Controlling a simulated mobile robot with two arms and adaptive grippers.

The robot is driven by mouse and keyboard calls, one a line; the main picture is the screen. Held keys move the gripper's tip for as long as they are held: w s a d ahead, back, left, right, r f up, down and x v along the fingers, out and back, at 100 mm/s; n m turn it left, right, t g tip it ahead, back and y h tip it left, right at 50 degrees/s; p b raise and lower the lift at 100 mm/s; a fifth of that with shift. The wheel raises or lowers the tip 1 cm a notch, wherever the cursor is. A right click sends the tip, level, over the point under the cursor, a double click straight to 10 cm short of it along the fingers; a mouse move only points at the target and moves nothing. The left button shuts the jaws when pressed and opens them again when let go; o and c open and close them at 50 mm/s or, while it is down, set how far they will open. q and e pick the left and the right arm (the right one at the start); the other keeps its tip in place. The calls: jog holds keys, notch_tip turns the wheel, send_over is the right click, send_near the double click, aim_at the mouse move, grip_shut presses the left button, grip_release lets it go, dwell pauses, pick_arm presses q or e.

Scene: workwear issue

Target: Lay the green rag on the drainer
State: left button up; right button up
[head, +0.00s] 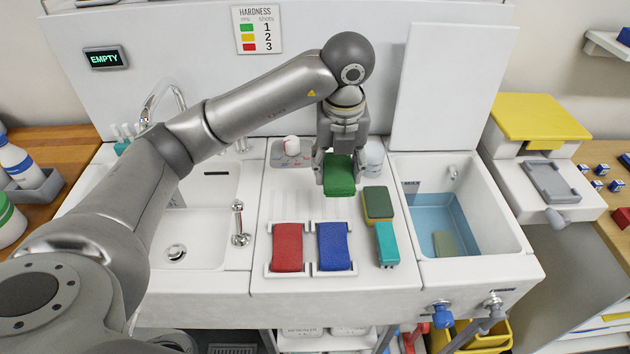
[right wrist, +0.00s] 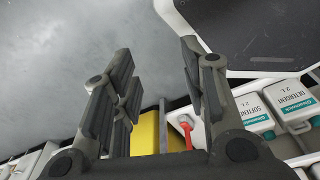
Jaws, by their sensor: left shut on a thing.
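The green rag (head: 340,180) hangs in my left gripper (head: 338,158), which is shut on it, at the back part of the white drainer (head: 296,206) between the two basins. I cannot tell whether the rag's lower edge touches the drainer. The fingers hide its upper part. A red rag (head: 287,247) and a blue rag (head: 334,247) lie side by side on white holders at the drainer's front. My right gripper (right wrist: 160,88) shows in the right wrist view with its fingers apart and nothing between them; it is not in the head view.
A green-brown sponge (head: 378,203) and a teal brush (head: 387,244) lie right of the rags. The right basin (head: 483,247) holds water; the left basin (head: 207,236) looks empty. A dial (head: 291,146) stands behind. Softener (right wrist: 255,112) and detergent bottles (right wrist: 288,104) show in the wrist view.

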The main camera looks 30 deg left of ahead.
pick_arm(q)
jog(key=a+f, duration=0.2)
jog(key=a, duration=0.3)
pick_arm(e)
jog(key=s, duration=0.6)
pick_arm(q)
jog(key=p, duration=0.2)
send_near(296, 190)
jog(key=shift+d+f, duration=0.35)
jog(key=shift+d, duration=0.5)
jog(key=shift+w+a+f, duration=0.15)
jog(key=shift+a+f, duration=0.6)
jog(key=shift+f, duration=0.2)
jog(key=f+p, duration=0.1)
jog(key=f, duration=0.2)
jog(key=shift+w+a+p, duration=0.1)
jog(key=shift+a+p, duration=0.25)
jog(key=shift+p, duration=0.05)
jog(key=shift+f, duration=0.65)
jog(key=o, duration=1)
jog(key=shift+o, duration=0.5)
pick_arm(e)
jog(key=w+r, duration=0.3)
jog(key=shift+w+r, duration=0.25)
pick_arm(q)
jog(key=shift+r, duration=0.1)
